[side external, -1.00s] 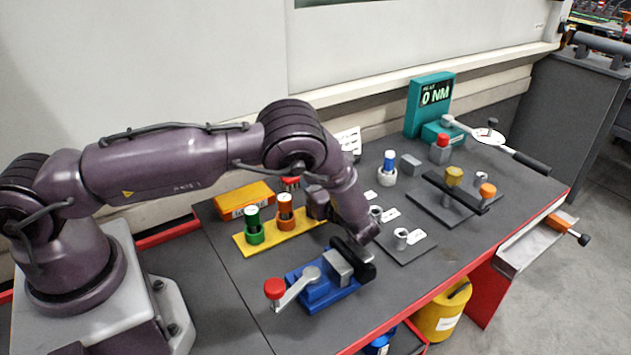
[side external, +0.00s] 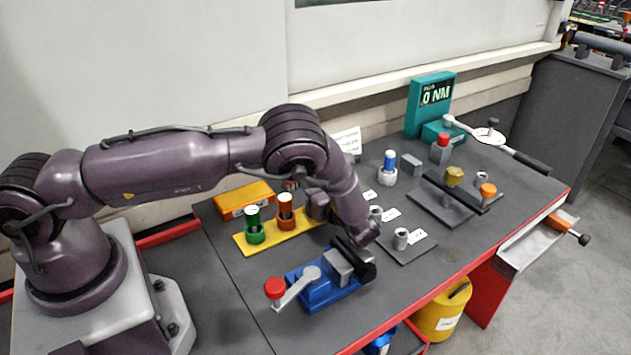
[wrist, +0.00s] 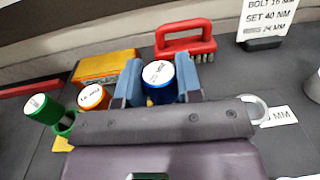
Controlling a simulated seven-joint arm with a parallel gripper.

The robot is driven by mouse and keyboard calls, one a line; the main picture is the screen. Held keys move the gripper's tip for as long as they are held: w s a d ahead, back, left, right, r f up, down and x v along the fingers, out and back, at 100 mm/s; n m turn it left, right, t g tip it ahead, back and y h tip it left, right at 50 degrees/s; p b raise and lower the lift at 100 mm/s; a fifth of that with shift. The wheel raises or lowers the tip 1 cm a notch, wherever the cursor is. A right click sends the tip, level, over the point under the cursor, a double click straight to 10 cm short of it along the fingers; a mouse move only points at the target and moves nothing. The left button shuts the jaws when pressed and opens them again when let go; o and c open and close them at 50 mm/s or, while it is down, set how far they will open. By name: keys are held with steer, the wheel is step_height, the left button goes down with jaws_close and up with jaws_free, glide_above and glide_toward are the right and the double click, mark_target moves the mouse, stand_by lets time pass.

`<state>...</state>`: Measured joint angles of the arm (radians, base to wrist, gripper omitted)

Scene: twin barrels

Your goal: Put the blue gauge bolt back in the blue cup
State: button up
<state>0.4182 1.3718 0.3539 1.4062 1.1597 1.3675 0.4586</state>
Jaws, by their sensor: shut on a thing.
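In the wrist view, the blue gauge bolt (wrist: 159,74) with its white, marked top stands between the two blue-grey fingers of my gripper (wrist: 160,84), which is shut on it. The bolt's lower part is hidden behind the gripper body. I cannot make out the blue cup, nor tell whether the bolt is inside it. In the side view, my wrist hides the fingers and the right end of the yellow rack (side external: 247,243). A green bolt (side external: 253,217) stands in a green cup and an orange bolt (side external: 285,203) in an orange cup on that rack.
A blue vise (side external: 318,290) with a red-knobbed lever stands just in front of my wrist. An orange box (side external: 243,200) and a red brush (wrist: 183,38) lie behind the rack.

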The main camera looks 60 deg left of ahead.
steer(key=shift+f, duration=0.55)
